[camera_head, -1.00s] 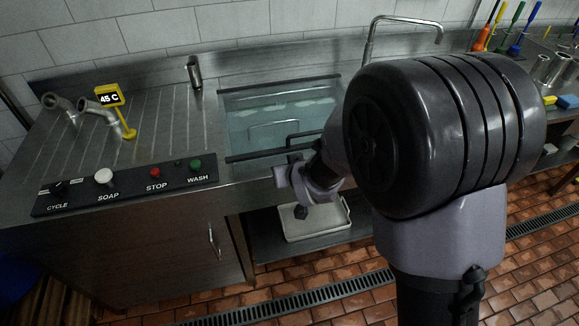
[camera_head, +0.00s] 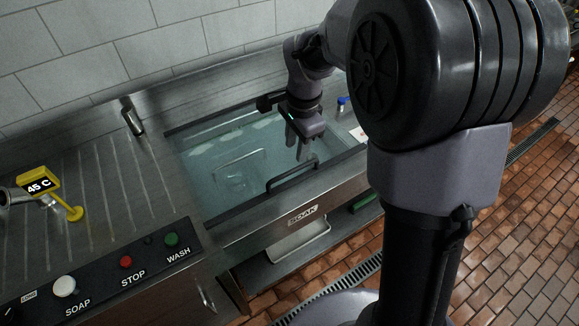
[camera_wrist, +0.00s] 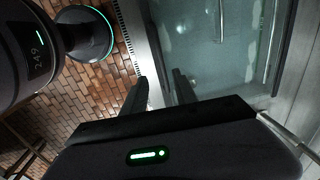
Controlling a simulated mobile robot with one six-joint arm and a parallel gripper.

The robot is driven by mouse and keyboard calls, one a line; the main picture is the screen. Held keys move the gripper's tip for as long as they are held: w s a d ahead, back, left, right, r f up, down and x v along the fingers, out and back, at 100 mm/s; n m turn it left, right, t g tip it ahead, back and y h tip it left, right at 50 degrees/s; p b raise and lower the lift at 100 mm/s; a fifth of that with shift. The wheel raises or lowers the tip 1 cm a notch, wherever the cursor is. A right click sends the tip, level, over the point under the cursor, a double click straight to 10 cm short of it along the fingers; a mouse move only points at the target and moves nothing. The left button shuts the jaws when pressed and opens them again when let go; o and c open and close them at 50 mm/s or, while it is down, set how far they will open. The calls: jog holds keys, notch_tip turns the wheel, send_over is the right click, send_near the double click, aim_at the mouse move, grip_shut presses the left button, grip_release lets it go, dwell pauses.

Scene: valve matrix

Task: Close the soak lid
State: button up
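The soak tank (camera_head: 240,205) is a sunken steel basin with a SOAK label on its front, filled with pale, clear bluish water or covered by a clear pane; I cannot tell how far the lid covers it. A black bar handle (camera_head: 292,177) stands near the front right edge. My gripper (camera_head: 305,153) hangs over the right part of the tank, fingers pointing down, behind and above the handle. In the wrist view the two fingers (camera_wrist: 160,88) are apart with nothing between them, near the tank's edge.
The control panel (camera_head: 120,270) with soap, stop and wash buttons is at the left front. A yellow 45 C sign (camera_head: 42,186) stands on the drainboard. A pale tray (camera_head: 297,240) sits on the shelf below.

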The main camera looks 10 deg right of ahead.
aim_at(292, 170)
jog(key=f, duration=0.3)
jog(key=w+f+b, duration=0.1)
jog(key=f, duration=0.2)
jog(key=f+b, duration=0.1)
jog(key=f, duration=0.2)
jog(key=shift+w+a+f, duration=0.15)
jog(key=shift+a+f, duration=0.1)
jog(key=shift+a, duration=0.05)
grip_shut()
dwell(0.7)
